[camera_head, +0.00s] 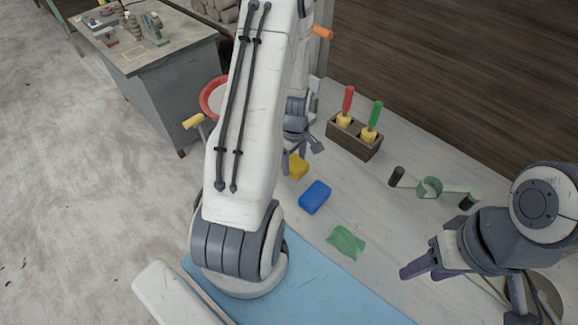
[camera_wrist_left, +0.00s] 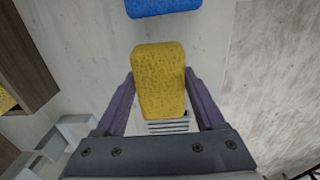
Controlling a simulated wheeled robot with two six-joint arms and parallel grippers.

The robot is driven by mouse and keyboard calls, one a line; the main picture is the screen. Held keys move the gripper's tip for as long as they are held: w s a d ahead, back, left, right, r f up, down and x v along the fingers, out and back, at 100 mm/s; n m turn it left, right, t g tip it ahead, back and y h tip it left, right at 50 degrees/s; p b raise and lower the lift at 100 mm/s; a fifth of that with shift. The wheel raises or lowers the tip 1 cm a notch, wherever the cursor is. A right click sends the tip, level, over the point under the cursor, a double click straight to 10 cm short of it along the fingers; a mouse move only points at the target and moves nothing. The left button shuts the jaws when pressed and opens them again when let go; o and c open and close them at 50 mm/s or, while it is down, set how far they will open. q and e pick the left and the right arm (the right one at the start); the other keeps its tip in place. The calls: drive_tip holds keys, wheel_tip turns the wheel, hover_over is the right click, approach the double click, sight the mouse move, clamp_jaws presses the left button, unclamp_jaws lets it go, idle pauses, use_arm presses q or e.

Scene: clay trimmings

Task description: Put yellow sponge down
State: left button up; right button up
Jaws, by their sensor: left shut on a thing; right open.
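The yellow sponge (camera_head: 298,167) is between the fingers of my left gripper (camera_head: 293,160), over the table near the blue sponge. The left wrist view shows the yellow sponge (camera_wrist_left: 159,75) lengthwise, with the purple fingers of my left gripper (camera_wrist_left: 161,98) on both sides of it. I cannot tell whether its underside touches the table. The blue sponge (camera_head: 315,197) lies on the table in front of it; its edge also shows at the top of the left wrist view (camera_wrist_left: 163,7). My right gripper (camera_head: 428,268) is open and empty at the right.
A wooden box (camera_head: 354,142) with red- and green-handled tools stands behind the sponges. A green cloth (camera_head: 346,241) lies in front, beside a blue mat (camera_head: 330,290). Bare tabletop separates these things.

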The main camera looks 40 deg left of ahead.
sight(288, 178)
use_arm(q)
drive_tip(key=shift+s+a+f, duration=0.2)
drive_tip(key=shift+a+f, duration=0.3)
drive_tip(key=shift+a, duration=0.35)
wheel_tip(288, 178, down, 4)
drive_tip(key=shift+r+p, duration=0.2)
drive_tip(key=shift+p, duration=0.55)
drive_tip(key=shift+f, duration=0.25)
drive_tip(key=shift+f, duration=0.2)
drive_tip(key=o, duration=1.2)
drive_tip(key=shift+c, duration=0.2)
drive_tip(key=shift+r, duration=0.1)
